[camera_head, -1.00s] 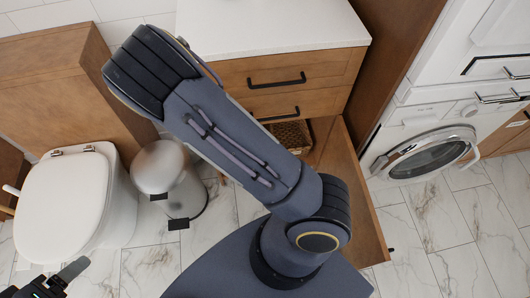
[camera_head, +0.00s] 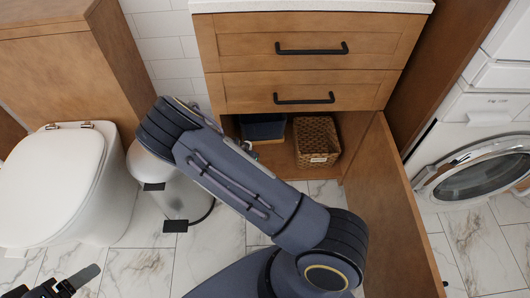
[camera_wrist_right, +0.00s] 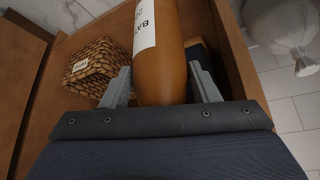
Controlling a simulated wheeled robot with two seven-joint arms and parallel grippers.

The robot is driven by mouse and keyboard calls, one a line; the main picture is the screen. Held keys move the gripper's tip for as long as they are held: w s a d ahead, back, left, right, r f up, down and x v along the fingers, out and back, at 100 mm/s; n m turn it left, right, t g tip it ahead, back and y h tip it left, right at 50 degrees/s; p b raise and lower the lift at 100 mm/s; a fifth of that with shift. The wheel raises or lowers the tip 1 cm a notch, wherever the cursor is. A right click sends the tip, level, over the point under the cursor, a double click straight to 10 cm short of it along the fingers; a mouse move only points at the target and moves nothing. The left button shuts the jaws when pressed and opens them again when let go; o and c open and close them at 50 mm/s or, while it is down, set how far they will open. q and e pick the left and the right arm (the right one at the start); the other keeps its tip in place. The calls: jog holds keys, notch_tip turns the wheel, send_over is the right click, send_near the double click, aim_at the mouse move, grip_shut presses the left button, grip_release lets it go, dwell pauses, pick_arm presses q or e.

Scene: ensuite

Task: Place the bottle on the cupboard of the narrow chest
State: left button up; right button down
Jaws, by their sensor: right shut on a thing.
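The narrow chest (camera_head: 300,92) stands ahead in the head view, with two closed drawers above an open cupboard (camera_head: 281,167). Its door (camera_head: 398,215) hangs open to the right. My right gripper (camera_wrist_right: 162,88) is shut on an orange-brown bottle (camera_wrist_right: 170,62) with a white label, in the right wrist view. The bottle shows against the cupboard's wooden interior; whether it touches the floor I cannot tell. In the head view my right arm hides the bottle and most of that gripper. My left gripper (camera_head: 68,284) is at the bottom-left corner, mostly cut off.
A wicker basket (camera_head: 316,139) stands at the right inside the cupboard, and a dark blue box (camera_head: 262,128) at the left. A metal bin (camera_head: 170,188) and a toilet (camera_head: 70,180) are to the left. A washing machine (camera_head: 480,170) is at the right.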

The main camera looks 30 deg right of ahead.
jog(key=w+d+f+b, duration=0.6)
jog(key=w+f, duration=0.3)
jog(key=f, duration=0.2)
jog(key=shift+d+f, duration=0.4)
jog(key=shift+d, duration=0.15)
jog(key=shift+f, duration=0.1)
jog(key=shift+f, duration=0.1)
jog(key=c, duration=0.5)
grip_release()
